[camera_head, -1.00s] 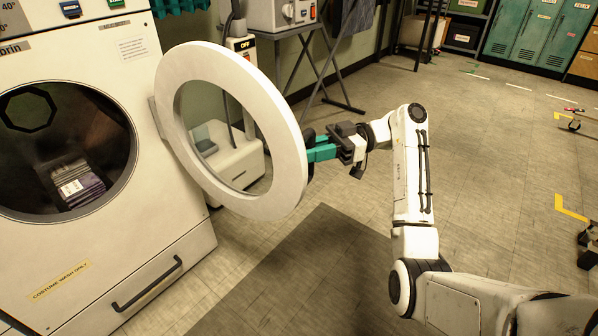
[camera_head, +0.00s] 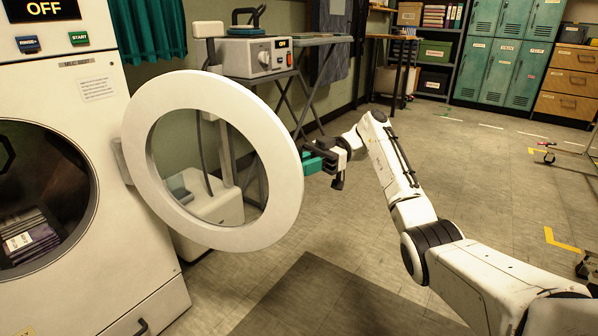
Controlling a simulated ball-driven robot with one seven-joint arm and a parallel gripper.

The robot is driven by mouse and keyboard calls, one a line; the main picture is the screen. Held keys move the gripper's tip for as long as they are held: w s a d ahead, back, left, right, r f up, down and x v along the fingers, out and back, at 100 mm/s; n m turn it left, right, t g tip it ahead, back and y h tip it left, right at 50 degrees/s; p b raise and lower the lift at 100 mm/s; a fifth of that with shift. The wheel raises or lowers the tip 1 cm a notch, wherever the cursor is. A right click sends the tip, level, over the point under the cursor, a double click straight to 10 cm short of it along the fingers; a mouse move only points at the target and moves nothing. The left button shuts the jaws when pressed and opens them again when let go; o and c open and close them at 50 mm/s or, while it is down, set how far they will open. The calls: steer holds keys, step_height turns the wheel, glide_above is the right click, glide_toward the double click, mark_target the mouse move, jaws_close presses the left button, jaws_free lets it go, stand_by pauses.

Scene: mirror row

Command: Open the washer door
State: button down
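The washer (camera_head: 140,240) is the white machine at the left, with a round dark drum opening (camera_head: 70,190) and a dark packet inside. Its round white door (camera_head: 285,170), with a clear window, stands swung well out from the front, hinged at the washer's right side. My gripper (camera_head: 313,160), with teal fingers, is at the door's right edge, opposite the hinge. The fingertips are partly hidden behind the rim. I cannot tell whether they are shut on a handle or just beside it.
A steamer-like white unit (camera_head: 215,215) stands on the floor behind the door. A folding table (camera_head: 310,40) with a control box (camera_head: 258,57) is behind it. Teal lockers (camera_head: 505,70) and drawers (camera_head: 568,85) line the back.

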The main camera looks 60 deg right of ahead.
steer(key=shift+w+a, duration=0.1)
steer(key=c, duration=1.1)
jaws_free()
steer(key=shift+c, duration=0.2)
